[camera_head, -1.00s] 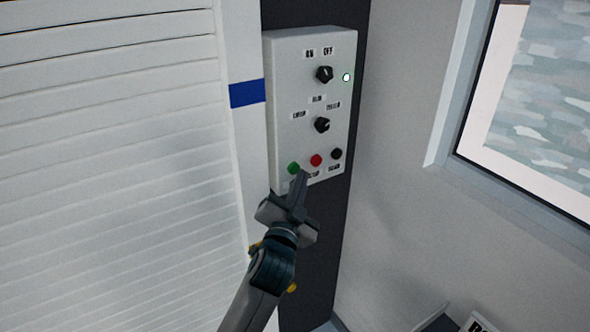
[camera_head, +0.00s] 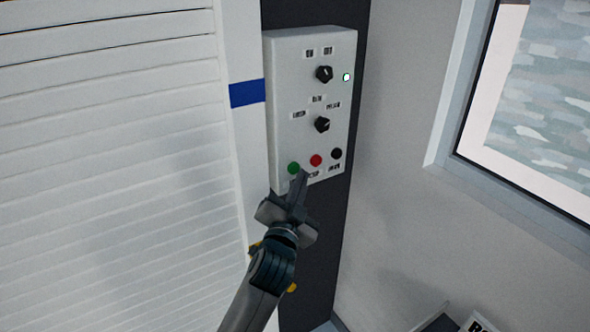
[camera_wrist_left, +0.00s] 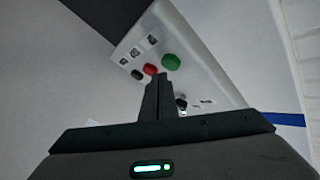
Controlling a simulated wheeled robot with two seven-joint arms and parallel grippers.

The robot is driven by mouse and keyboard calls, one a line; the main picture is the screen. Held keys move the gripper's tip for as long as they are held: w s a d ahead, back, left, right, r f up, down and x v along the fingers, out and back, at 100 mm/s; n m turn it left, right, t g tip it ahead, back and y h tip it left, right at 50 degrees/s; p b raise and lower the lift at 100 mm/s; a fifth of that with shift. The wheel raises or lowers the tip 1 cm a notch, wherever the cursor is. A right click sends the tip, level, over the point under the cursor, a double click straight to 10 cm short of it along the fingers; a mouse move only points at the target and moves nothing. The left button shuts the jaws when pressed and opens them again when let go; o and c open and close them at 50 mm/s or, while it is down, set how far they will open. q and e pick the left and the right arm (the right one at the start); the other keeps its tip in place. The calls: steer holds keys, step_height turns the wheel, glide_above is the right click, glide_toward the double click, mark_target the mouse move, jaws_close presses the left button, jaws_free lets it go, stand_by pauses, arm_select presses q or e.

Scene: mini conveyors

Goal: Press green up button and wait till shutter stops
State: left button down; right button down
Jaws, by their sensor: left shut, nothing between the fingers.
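The green up button (camera_head: 293,168) is at the lower left of the white control box (camera_head: 285,110), beside a red button (camera_head: 316,160) and a black button (camera_head: 336,154). My left gripper (camera_head: 299,178) is shut and empty, its tips just below and right of the green button in the head view. In the left wrist view the green button (camera_wrist_left: 171,62) lies beyond and to the right of the fingertips (camera_wrist_left: 158,78); I cannot tell whether they touch the box. The shutter (camera_head: 110,150) has white horizontal slats and fills the left side. My right gripper is not in view.
The box is on a dark post (camera_head: 318,235). A window (camera_head: 530,100) is at the right, and a sign (camera_head: 480,322) is at the bottom right.

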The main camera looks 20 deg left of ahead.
arm_select(q)
steer(key=shift+w+a, duration=0.1)
steer(key=shift+a, duration=0.05)
stand_by(0.7)
steer(key=shift+w+a, duration=0.15)
steer(key=shift+a, duration=0.1)
